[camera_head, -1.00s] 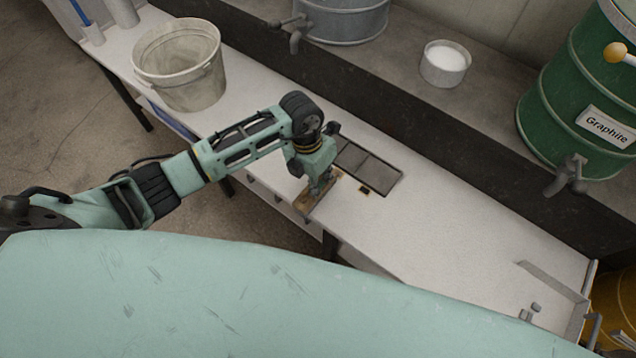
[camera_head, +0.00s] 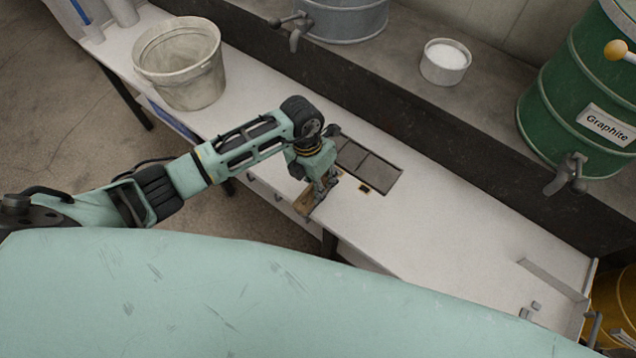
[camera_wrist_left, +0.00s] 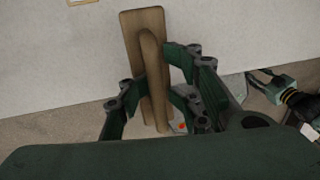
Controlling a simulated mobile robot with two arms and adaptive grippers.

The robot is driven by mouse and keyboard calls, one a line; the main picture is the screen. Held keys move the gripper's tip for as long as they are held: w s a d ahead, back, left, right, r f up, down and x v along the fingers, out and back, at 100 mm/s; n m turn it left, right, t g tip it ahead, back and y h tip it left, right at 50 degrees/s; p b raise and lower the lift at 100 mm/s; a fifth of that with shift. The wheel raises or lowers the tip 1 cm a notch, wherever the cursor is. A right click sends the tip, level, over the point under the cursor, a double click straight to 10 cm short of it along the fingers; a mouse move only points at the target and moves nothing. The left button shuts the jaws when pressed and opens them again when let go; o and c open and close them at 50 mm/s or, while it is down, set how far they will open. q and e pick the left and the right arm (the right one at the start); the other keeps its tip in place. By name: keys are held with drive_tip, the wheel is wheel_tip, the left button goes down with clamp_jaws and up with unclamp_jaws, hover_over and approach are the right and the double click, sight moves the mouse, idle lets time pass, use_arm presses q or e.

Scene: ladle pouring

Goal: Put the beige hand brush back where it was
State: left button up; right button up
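The beige hand brush (camera_wrist_left: 143,27) lies at the front edge of the white table, part of it reaching past the edge in the left wrist view. Its wooden end shows in the head view (camera_head: 304,204), below my left gripper (camera_head: 325,192). In the left wrist view my left gripper (camera_wrist_left: 165,92) is open, its fingers on either side of the brush handle. The contact under the gripper is partly hidden. My right gripper (camera_wrist_left: 258,79) shows small at the right of the left wrist view, fingers apart and empty, away from the brush.
The white table (camera_head: 440,240) has a dark inset grate (camera_head: 368,166) behind the brush. A bucket (camera_head: 182,65) stands at the left. A white-filled pot (camera_head: 444,62) and a green Graphite drum (camera_head: 580,95) are on the back ledge. The table's right part is mostly clear.

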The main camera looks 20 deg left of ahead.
use_arm(q)
wheel_tip(320, 180, up, 12)
drive_tip(key=a, duration=0.2)
drive_tip(key=shift+w, duration=0.35)
drive_tip(key=shift+r, duration=0.1)
